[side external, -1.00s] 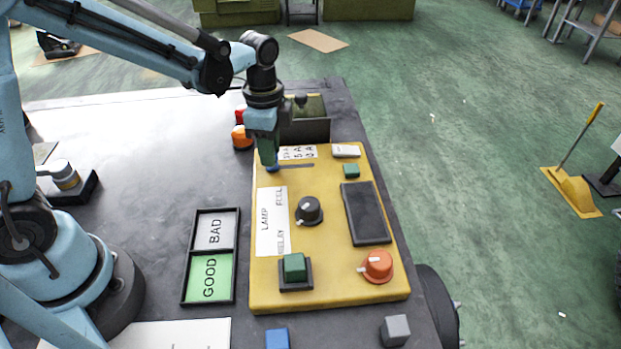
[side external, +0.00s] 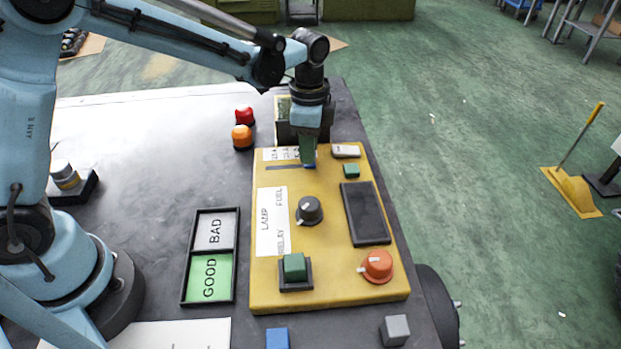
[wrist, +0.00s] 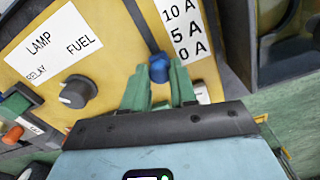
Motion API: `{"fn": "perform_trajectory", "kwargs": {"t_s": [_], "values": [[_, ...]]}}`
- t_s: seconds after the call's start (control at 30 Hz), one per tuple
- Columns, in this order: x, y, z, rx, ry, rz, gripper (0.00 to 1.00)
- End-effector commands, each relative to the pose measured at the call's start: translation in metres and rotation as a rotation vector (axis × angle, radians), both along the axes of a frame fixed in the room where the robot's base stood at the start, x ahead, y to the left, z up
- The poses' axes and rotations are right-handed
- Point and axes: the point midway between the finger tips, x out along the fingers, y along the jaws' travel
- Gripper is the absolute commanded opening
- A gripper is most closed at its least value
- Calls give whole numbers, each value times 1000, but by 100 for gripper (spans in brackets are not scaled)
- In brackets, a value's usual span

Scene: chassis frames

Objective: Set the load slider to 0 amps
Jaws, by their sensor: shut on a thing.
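The load slider's blue knob (wrist: 159,68) sits between the green fingertips of my gripper (wrist: 158,72) in the wrist view. In the side view my gripper (side external: 307,160) points down at the right end of the dark slider slot (side external: 284,167), shut on the knob, which is mostly hidden there. In the wrist view the slot runs up and left from the knob. The white scale label (wrist: 186,35) beside it reads 10 A, 5 A and 0 A. The knob is near the 0 A end; its exact alignment with the mark is hard to tell.
The yellow panel (side external: 335,270) also carries a black dial (side external: 309,209), an orange knob (side external: 377,265), green buttons and a dark rectangle (side external: 365,213). A dark bin-like box (side external: 287,127) stands just behind my gripper.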

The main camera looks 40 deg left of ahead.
Motion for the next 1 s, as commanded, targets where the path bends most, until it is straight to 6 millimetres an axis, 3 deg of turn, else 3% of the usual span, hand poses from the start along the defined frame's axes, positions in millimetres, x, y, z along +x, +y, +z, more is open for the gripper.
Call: {"fn": "perform_trajectory", "kwargs": {"t_s": [0.1, 0.13, 0.3, 0.67, 1.0], "values": [[4, -5, 0, -11, -15, -4, 0], [4, -5, 0, -11, -15, -5, 28], [3, -4, 0, -9, -14, -4, 52], [2, -3, 4, -7, -11, -3, 52], [2, -3, 55, -7, -11, -3, 52]]}}
